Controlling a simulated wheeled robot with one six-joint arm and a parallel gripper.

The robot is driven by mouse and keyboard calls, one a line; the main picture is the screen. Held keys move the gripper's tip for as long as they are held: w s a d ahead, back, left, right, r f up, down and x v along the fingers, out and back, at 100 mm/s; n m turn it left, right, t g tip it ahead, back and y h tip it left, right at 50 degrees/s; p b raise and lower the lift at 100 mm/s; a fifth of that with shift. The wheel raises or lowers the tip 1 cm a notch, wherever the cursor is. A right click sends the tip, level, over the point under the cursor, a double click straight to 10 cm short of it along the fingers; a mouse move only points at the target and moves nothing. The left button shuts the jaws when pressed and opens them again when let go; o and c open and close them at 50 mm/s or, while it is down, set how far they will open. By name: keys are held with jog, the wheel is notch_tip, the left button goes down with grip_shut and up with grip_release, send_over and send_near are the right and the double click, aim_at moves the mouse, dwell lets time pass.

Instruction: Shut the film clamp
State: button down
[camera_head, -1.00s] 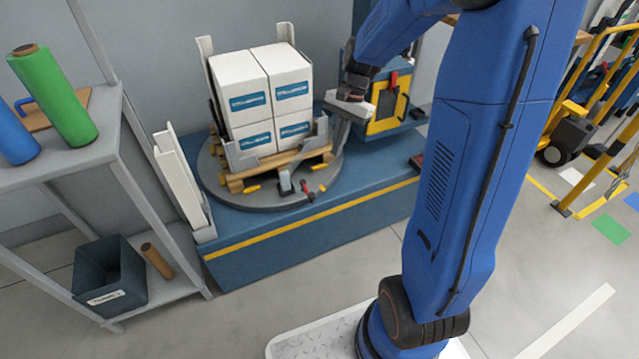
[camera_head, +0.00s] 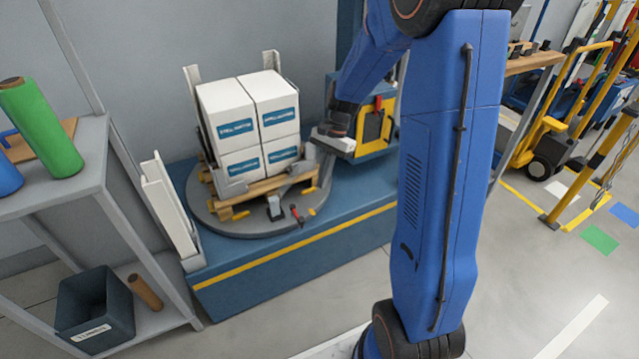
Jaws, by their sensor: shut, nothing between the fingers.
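The film clamp appears to be the small grey bracket (camera_head: 274,207) with a red-handled lever (camera_head: 296,214) on the front rim of the round turntable (camera_head: 232,226). The lever stands out to the right of the bracket; its exact angle is too small to tell. My gripper (camera_head: 322,145) is shut and empty, behind and to the right of the clamp, beside the right side of the carton stack (camera_head: 248,125). It is apart from the clamp. Its fingertips are hard to make out against the grey parts there.
The cartons stand on a wooden pallet (camera_head: 262,187) on the turntable. A blue cabinet (camera_head: 385,95) with a yellow frame and red handle is behind my gripper. A white upright (camera_head: 168,210) stands left. A shelf (camera_head: 60,165) with film rolls is further left. Floor is clear in front.

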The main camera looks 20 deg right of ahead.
jog(key=s+a+f, duration=0.3)
jog(key=a+f, duration=0.3)
jog(key=f, duration=0.1)
jog(key=shift+f, duration=0.25)
jog(key=shift+a, duration=0.15)
dwell(0.3)
